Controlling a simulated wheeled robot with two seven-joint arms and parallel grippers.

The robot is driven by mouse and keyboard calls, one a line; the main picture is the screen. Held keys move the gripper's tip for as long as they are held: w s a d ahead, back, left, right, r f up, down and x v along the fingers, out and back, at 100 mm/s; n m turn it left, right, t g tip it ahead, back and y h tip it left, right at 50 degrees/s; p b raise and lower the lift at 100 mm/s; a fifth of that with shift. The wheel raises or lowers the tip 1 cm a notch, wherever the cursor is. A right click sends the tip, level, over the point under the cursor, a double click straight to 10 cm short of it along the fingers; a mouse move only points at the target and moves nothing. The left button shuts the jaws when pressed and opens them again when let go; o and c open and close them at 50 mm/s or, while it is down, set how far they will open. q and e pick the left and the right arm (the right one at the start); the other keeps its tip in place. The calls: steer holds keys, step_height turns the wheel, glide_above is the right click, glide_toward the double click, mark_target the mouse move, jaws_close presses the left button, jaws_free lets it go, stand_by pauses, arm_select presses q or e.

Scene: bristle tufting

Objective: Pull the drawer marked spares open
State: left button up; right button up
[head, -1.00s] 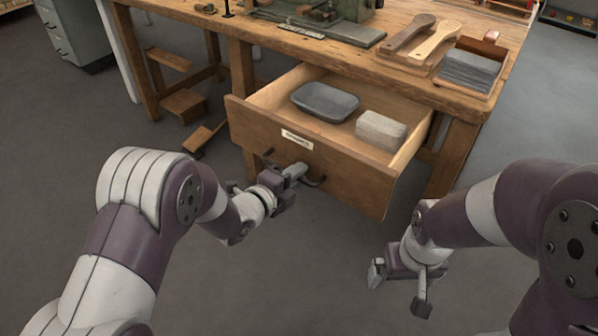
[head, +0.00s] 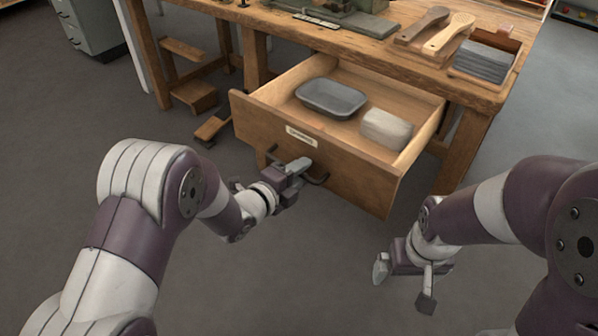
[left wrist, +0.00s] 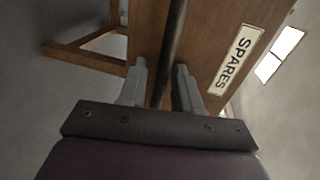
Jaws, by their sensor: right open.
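The wooden drawer (head: 350,172) with a white label stands well out of the workbench. In the left wrist view the label (left wrist: 236,60) reads SPARES. Its dark bar handle (head: 318,180) is on the front below the label. My left gripper (head: 299,167) is at this handle. In the left wrist view its two fingers (left wrist: 160,80) lie either side of the handle bar (left wrist: 172,40), close together. My right gripper (head: 402,285) is open and empty, low in front of the drawer and to its right, touching nothing.
A grey tray (head: 332,98) and a pale block (head: 386,129) lie in the drawer. The workbench (head: 395,62) carries wooden brush handles (head: 447,33) and a box of grey material (head: 484,62). Wooden steps (head: 193,95) stand at left. The floor before the drawer is clear.

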arm_select(q)
steer(key=p+v, duration=0.3)
steer(key=v, duration=0.9)
steer(key=shift+s+a+p, duration=0.2)
steer(key=shift+s+p, duration=0.1)
steer(key=shift+p, duration=0.1)
